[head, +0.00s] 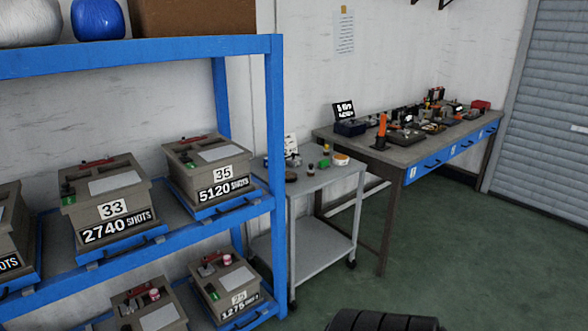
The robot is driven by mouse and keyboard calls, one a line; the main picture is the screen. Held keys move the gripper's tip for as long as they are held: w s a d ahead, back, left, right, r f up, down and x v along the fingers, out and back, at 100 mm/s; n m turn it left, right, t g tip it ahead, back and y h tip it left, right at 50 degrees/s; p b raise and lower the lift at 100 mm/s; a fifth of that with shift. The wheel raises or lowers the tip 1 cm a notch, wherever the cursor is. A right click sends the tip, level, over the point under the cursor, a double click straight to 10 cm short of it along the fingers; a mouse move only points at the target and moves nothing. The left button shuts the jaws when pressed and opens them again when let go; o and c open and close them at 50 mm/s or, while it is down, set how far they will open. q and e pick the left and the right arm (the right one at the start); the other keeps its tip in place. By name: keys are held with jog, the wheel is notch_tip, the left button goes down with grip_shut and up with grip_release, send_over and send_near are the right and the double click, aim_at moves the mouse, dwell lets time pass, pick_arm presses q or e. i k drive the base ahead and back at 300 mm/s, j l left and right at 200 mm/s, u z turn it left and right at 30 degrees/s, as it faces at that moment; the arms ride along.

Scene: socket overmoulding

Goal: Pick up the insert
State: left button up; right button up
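I cannot make out an insert in the head view. Several small objects lie on the grey cart (335,181) and on the long workbench (400,165), but they are too small to tell whether one is the insert. Neither of my grippers shows in this view.
A blue shelf rack (276,150) on the left holds mould boxes, among them number 33 (105,198) and number 35 (212,170). A roller shutter (550,110) stands at the right. The green floor (470,260) in front of the workbench is clear.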

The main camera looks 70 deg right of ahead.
aim_at(295, 160)
jog(key=z, duration=2.15)
jog(key=i+l+u, duration=0.3)
jog(key=i+l, duration=0.25)
jog(key=i, duration=0.3)
jog(key=i+l+u, duration=0.25)
jog(key=i+l, duration=0.45)
jog(key=i, duration=0.1)
